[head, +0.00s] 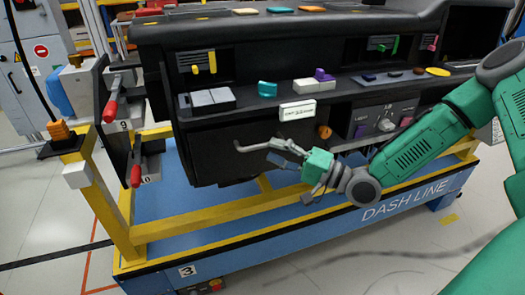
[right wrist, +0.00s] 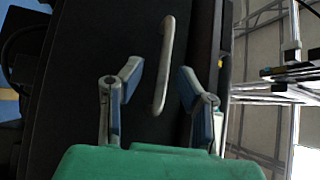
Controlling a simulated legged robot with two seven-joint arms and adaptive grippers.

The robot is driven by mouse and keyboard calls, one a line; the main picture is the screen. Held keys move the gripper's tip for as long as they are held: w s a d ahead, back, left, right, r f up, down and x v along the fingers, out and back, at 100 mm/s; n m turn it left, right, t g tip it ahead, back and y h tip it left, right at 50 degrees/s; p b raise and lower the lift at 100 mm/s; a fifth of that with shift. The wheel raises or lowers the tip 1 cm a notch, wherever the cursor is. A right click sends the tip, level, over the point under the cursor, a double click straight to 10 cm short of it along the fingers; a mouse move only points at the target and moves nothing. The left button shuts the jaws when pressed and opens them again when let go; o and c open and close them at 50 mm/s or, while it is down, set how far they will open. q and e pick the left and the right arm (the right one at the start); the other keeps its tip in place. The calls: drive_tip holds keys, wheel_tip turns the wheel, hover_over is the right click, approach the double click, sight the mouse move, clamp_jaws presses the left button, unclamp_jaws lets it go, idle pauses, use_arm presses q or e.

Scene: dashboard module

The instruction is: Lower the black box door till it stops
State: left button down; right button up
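The black box door (head: 215,158) is a dark panel low on the dashboard, left of centre in the head view. A pale grey bar handle (head: 250,147) is on its face. My right gripper (head: 281,152) is at the handle's right end. In the right wrist view the door (right wrist: 85,50) fills much of the left and middle. The handle (right wrist: 167,60) lies between the two blue-padded fingertips of my right gripper (right wrist: 159,80), with gaps on both sides. The fingers are apart. Whether the door stands ajar is hard to tell. My left gripper is out of view.
The dashboard rests on a yellow frame (head: 205,222) above a blue base (head: 230,250). A white labelled block (head: 297,111) sits above the handle. Red-handled levers (head: 110,111) stand at the left. A knob panel (head: 385,122) is right of the door. Open floor lies in front.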

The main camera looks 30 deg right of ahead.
sight(261, 147)
drive_tip(key=x, duration=0.3)
drive_tip(key=shift+w+a+r, duration=0.1)
drive_tip(key=shift+a, duration=0.4)
drive_tip(key=shift+w+a+r, duration=0.1)
drive_tip(key=shift+w+a, duration=0.05)
drive_tip(key=shift+a, duration=0.1)
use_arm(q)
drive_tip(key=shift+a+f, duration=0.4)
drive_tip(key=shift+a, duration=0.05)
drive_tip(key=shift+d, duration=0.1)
use_arm(e)
drive_tip(key=shift+d, duration=0.15)
drive_tip(key=shift+d, duration=0.25)
clamp_jaws()
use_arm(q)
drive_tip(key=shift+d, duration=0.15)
use_arm(e)
drive_tip(key=shift+a, duration=0.1)
use_arm(q)
drive_tip(key=shift+b, duration=0.3)
use_arm(e)
drive_tip(key=shift+f, duration=0.2)
